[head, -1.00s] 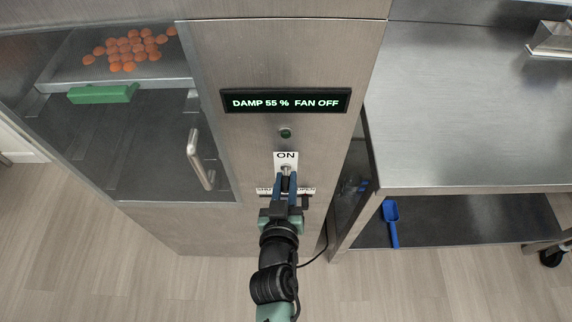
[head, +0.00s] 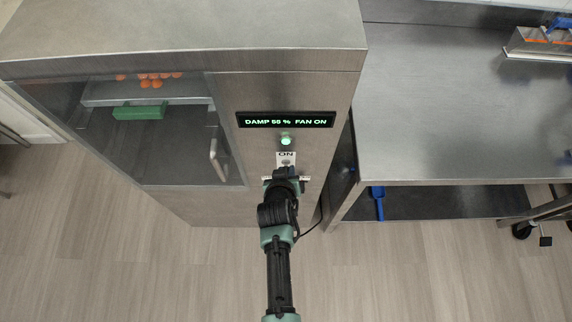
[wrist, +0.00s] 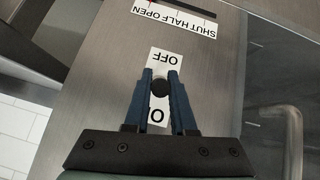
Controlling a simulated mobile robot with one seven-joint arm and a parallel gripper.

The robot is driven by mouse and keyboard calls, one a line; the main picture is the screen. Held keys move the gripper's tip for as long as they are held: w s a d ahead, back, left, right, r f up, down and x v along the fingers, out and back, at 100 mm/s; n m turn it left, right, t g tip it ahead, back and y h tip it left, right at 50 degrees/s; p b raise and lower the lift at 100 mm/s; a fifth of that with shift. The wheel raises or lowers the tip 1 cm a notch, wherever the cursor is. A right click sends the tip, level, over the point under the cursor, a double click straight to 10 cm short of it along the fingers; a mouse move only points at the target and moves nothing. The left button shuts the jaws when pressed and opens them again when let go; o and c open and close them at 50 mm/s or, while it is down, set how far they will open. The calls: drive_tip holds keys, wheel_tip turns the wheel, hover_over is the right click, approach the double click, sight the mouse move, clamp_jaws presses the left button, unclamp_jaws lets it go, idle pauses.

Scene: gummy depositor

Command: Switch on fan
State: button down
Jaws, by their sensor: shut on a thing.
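The fan switch is a dark round-ended lever (wrist: 160,88) on a white label plate (head: 286,155) on the steel cabinet front. The plate reads ON at the top in the head view; in the wrist view OFF shows past the fingertips and part of ON shows between the fingers. My gripper (wrist: 160,79) has its blue fingers on both sides of the lever, shut on it. My arm hides most of the lever and the fingers in the head view. The display (head: 286,120) above reads FAN ON, and the round green lamp (head: 285,141) is lit.
A SHUT HALF OPEN scale (wrist: 176,16) is close to the switch. Left is a glass door with a handle (head: 217,160), with orange gummies (head: 152,80) and a green block (head: 138,112) behind it. Right is a steel table (head: 450,95) with a blue scoop (head: 378,202) below.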

drive_tip(key=shift+r+g+p, duration=0.15)
drive_tip(key=shift+g+p, duration=0.4)
drive_tip(key=shift+g, duration=0.05)
drive_tip(key=c, duration=0.8)
unclamp_jaws()
drive_tip(key=shift+o, duration=0.2)
drive_tip(key=v, duration=1.3)
